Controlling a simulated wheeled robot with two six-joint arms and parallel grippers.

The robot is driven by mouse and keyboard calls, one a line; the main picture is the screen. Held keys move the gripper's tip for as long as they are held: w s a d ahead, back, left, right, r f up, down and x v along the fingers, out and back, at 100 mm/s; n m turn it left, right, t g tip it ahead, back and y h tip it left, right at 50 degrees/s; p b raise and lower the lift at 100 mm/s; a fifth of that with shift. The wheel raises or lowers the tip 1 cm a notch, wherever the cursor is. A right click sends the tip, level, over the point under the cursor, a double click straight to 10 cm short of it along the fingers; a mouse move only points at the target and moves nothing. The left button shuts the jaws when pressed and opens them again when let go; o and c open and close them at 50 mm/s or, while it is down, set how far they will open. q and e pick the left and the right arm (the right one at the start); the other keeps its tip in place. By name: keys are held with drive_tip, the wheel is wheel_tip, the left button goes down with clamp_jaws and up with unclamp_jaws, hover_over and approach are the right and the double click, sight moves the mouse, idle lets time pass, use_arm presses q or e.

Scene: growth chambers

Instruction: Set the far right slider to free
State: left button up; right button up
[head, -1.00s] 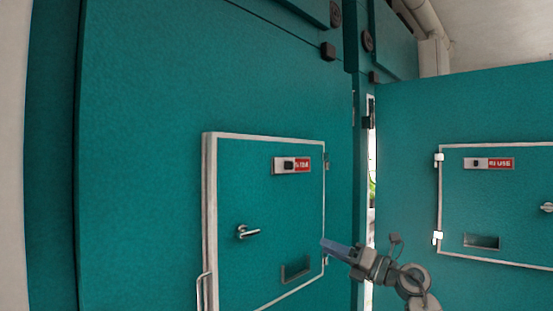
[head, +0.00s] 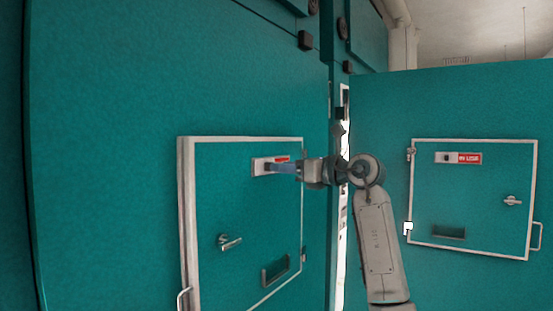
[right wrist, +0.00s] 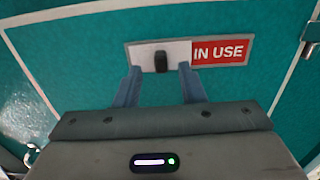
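A slider plate on the left door (head: 262,160) has a black knob, largely hidden by my gripper in the head view. In the right wrist view the slider knob (right wrist: 161,62) sits at the middle of its pale plate (right wrist: 142,52), left of a red "IN USE" label (right wrist: 222,50). My right gripper (head: 280,169) is at this slider. Its two blue fingers (right wrist: 158,86) are apart, one on each side below the knob; contact cannot be told. Another slider (head: 458,157), farther right on the right door, also shows red "IN USE". My left gripper is out of view.
The left door has a lever handle (head: 229,242) and a slot (head: 275,271) below the slider. The right door's panel has a handle (head: 512,201) and hinges at its left. A narrow bright gap (head: 342,230) separates the two teal walls.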

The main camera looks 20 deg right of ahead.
drive_tip(key=x, duration=0.2)
drive_tip(key=shift+w+a+p, duration=0.2)
drive_tip(key=shift+w+p, duration=0.1)
drive_tip(key=shift+p, duration=0.1)
drive_tip(key=shift+c, duration=0.5)
clamp_jaws()
